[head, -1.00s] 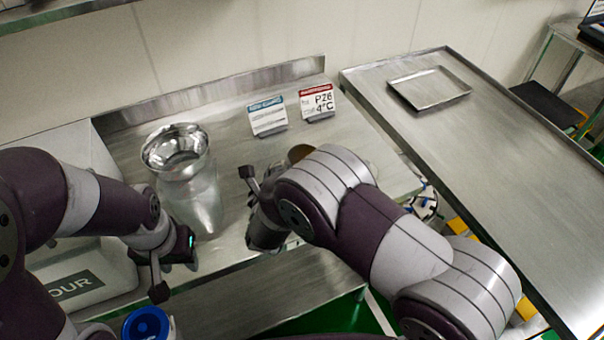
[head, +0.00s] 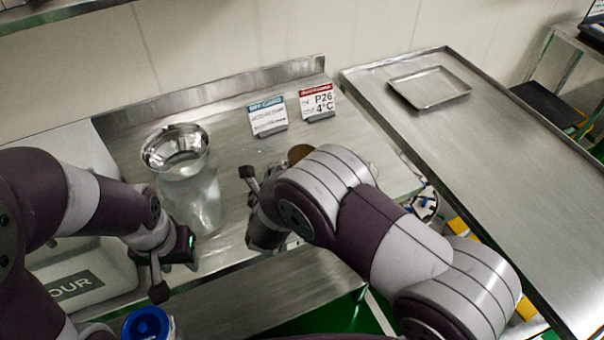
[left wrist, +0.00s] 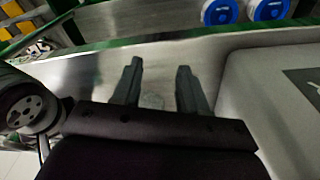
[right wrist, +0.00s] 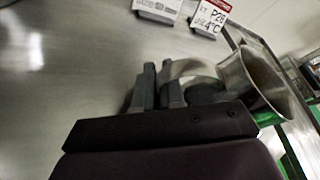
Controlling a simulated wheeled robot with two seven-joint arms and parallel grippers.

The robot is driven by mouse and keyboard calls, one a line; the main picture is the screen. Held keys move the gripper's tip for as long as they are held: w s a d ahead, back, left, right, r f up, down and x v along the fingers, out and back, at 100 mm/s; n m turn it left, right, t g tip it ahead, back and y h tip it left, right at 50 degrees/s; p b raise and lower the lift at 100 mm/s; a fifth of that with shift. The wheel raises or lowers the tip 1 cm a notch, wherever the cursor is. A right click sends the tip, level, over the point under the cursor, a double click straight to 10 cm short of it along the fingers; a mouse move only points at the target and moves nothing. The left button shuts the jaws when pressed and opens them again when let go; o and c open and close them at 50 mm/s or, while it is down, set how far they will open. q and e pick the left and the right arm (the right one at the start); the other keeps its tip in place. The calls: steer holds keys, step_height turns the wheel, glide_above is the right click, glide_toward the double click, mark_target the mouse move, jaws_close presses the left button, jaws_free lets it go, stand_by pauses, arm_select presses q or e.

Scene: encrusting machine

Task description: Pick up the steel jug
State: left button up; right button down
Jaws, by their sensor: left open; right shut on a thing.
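The steel jug (right wrist: 262,82) shows in the right wrist view at the right, with a flared open rim and its handle (right wrist: 190,70) towards my right gripper (right wrist: 160,82). That gripper is shut on the handle. In the head view my right gripper (head: 258,205) is at the front of the steel table, and my right arm hides nearly all of the jug; only a small piece of rim (head: 298,152) shows. My left gripper (head: 172,268) is open and empty near the table's front left; its two spread fingers also show in the left wrist view (left wrist: 158,82).
A shiny steel bowl (head: 176,148) stands on the table (head: 235,150) at the left. Two small signs (head: 267,117) stand at the back. A flour bin (head: 95,275) is at the front left, beside a blue-capped container (head: 146,324). A second table (head: 470,150) at the right holds a tray (head: 430,88).

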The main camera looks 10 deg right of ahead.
mark_target(272, 167)
stand_by(0.4)
steer(key=shift+r, duration=0.55)
step_height(272, 167, up, 3)
steer(key=shift+f, duration=0.1)
steer(key=s+d+r, duration=0.1)
steer(key=d+r, duration=0.1)
steer(key=d, duration=0.1)
steer(key=s+d+r, duration=0.1)
steer(key=d, duration=0.1)
steer(key=s+d+r+b, duration=0.1)
steer(key=d+r, duration=0.1)
steer(key=d, duration=0.1)
steer(key=shift+s+d+r, duration=0.6)
steer(key=shift+d+r, duration=0.1)
steer(key=shift+d, duration=0.2)
steer(key=shift+s+d+r, duration=0.2)
steer(key=shift+d+r, duration=0.15)
steer(key=shift+d, duration=0.15)
